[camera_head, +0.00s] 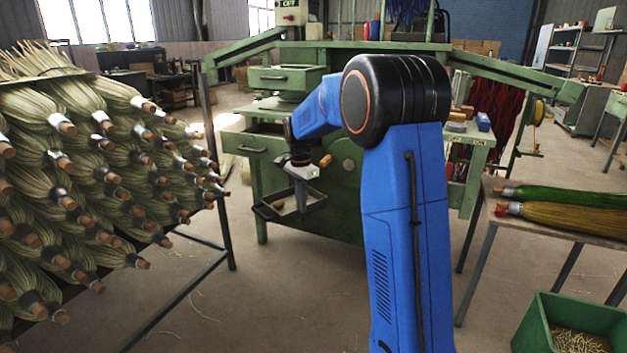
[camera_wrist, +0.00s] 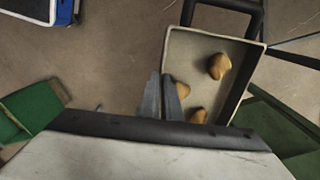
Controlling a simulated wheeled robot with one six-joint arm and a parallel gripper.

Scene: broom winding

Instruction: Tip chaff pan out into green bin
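The chaff pan (camera_wrist: 205,50) is a shallow pale-floored tray with a dark rim, holding a few brown lumps. In the head view the pan (camera_head: 318,199) is at the front of the green machine, below its drawer, and looks roughly level. My gripper (camera_head: 303,208) points down at the pan. In the wrist view the gripper's fingers (camera_wrist: 162,76) are close together, one on each side of the pan's left wall, and appear shut on it. The green bin (camera_head: 535,322) stands at the lower right, partly cut off, with straw-like bits inside.
A rack of broom heads (camera_head: 90,180) fills the left side. A table (camera_head: 560,228) at the right carries two brooms, with the bin below its front. The green machine (camera_head: 340,185) stands behind my arm. The floor between rack and machine is mostly clear.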

